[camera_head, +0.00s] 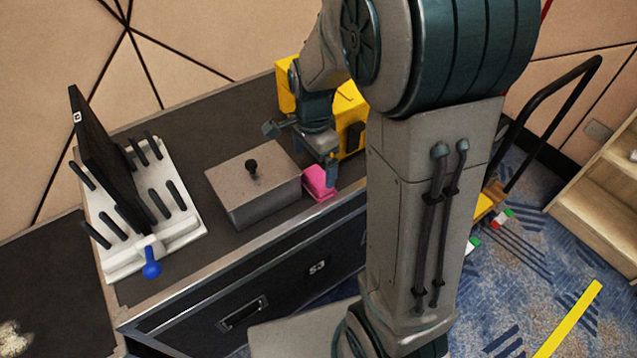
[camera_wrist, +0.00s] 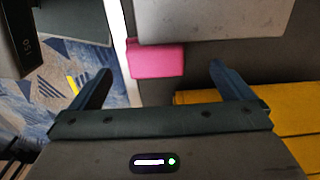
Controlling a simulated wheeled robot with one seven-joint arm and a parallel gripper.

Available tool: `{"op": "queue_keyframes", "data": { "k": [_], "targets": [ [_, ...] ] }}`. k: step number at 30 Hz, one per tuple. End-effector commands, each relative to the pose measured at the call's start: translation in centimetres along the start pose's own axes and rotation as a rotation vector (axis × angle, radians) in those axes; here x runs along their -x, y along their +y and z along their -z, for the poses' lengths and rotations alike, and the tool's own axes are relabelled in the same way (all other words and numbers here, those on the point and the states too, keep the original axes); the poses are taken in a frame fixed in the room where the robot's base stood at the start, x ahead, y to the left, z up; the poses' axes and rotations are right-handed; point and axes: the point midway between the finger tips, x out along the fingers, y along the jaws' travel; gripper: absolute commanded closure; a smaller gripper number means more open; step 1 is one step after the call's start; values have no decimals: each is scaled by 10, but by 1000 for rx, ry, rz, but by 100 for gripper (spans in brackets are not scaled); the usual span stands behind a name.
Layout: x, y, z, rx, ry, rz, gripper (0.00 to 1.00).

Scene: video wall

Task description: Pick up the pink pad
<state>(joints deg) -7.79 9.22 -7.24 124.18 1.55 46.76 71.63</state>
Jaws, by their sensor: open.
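The pink pad (camera_head: 318,183) lies on the dark bench top, close to the front edge, beside the right end of a grey lidded box. In the wrist view the pink pad (camera_wrist: 156,60) shows ahead of and between my two fingers, alongside the grey box. My gripper (camera_head: 327,172) is just above or beside the pad in the head view, and its finger partly covers it. In the wrist view my gripper (camera_wrist: 159,68) has its fingers wide apart with nothing between them. I cannot tell the exact height above the pad.
The grey box (camera_head: 250,195) with a black knob stands left of the pad. A yellow case (camera_head: 350,105) stands behind my gripper. A white rack (camera_head: 180,205) with black pegs, a dark panel and a blue knob is at the left. The bench's front edge is close.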

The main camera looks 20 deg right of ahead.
Motion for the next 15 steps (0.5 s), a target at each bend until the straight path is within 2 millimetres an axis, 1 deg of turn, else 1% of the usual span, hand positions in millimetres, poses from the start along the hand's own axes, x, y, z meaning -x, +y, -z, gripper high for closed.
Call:
{"op": "queue_keyframes", "data": {
  "k": [1,6,12,15],
  "targets": [
    [-6,0,0,0,0,0,0],
    [-17,2,0,0,0,0,0],
    [-47,8,-3,-1,-1,-2,0],
    [-58,7,-2,-1,-1,-1,0]
  ]
}}
